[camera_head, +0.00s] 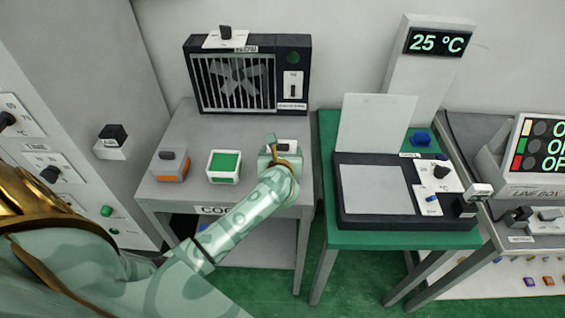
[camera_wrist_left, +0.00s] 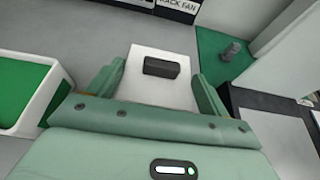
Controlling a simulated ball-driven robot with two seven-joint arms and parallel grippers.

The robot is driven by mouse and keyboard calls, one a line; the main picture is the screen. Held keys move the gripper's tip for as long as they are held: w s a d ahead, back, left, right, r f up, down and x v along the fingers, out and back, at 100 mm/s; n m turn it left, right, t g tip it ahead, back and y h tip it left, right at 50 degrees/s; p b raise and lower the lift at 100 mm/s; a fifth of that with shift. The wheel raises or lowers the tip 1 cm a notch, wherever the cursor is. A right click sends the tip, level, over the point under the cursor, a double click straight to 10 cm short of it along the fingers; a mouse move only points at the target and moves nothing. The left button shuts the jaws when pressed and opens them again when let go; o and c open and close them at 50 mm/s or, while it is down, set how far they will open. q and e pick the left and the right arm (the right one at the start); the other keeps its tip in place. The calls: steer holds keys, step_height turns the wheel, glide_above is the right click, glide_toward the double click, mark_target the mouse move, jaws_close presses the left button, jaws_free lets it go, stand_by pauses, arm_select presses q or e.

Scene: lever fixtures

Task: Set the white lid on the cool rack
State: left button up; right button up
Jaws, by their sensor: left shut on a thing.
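The white lid (camera_head: 289,148), with a small dark grip on top, is at the right part of the grey table labelled "COOL" (camera_head: 190,120), the cool rack. In the left wrist view the white lid (camera_wrist_left: 158,92) sits between the two green fingers. My left gripper (camera_head: 280,155) is shut on it, with the hand reaching in from the front. The lid is over or on the rack top; I cannot tell whether it touches. My right gripper is not in view.
A white box with a green top (camera_head: 224,167) and a grey-and-orange box (camera_head: 172,165) stand on the rack, left of my gripper. A caged fan unit (camera_head: 240,75) stands at the back. A green table (camera_head: 410,239) to the right bears a black machine (camera_head: 375,220) with a raised panel.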

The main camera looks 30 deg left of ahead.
arm_select(q)
steer(key=shift+w+a+f, duration=0.1)
steer(key=shift+w+f, duration=0.15)
steer(key=shift+f, duration=0.1)
steer(key=f, duration=0.1)
steer(key=f+b, duration=0.1)
steer(key=f, duration=0.1)
steer(key=shift+w+a+f, duration=0.1)
steer(key=shift+w+f, duration=0.1)
steer(key=shift+f, duration=0.1)
steer(key=shift+r, duration=0.1)
steer(key=shift+b, duration=0.3)
